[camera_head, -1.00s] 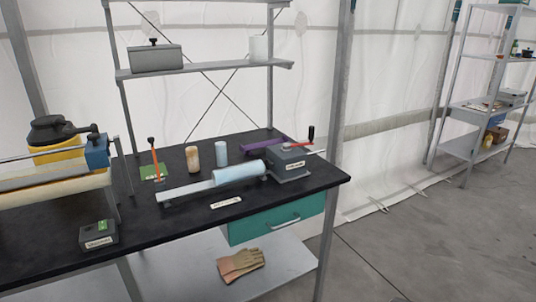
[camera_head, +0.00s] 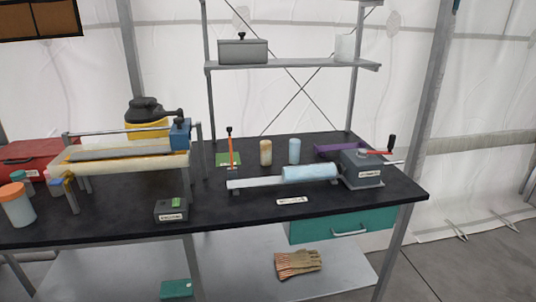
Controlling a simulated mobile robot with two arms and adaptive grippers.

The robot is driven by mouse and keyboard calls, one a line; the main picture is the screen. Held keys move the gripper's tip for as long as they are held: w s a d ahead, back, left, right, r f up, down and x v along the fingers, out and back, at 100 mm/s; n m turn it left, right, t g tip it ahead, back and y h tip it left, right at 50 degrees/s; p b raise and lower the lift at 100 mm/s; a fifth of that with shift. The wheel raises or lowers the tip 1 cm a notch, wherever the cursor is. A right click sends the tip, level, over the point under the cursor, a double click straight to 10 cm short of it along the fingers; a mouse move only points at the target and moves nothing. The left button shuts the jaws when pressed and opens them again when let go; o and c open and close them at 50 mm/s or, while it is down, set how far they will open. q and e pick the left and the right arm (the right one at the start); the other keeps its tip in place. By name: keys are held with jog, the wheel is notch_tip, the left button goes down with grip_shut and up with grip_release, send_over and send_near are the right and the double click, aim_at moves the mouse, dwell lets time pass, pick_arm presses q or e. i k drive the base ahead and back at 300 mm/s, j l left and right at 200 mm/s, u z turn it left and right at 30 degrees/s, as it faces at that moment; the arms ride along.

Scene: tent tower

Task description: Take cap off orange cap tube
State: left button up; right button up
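A tube with an orange cap (camera_head: 12,191) stands upright on the black table at the far left. Its pale body (camera_head: 19,212) is below the cap, and the cap is on it. Neither of my grippers shows in the head view.
The black workbench (camera_head: 250,212) holds a yellow and blue machine (camera_head: 130,158), a grey vacuum box (camera_head: 171,211), two small cylinders and a grey crank device (camera_head: 362,170). A red case (camera_head: 40,155) and a teal-capped container (camera_head: 17,174) are behind the tube. Gloves (camera_head: 298,263) lie on the lower shelf.

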aim_at(20, 211)
jog(key=u, duration=1.7)
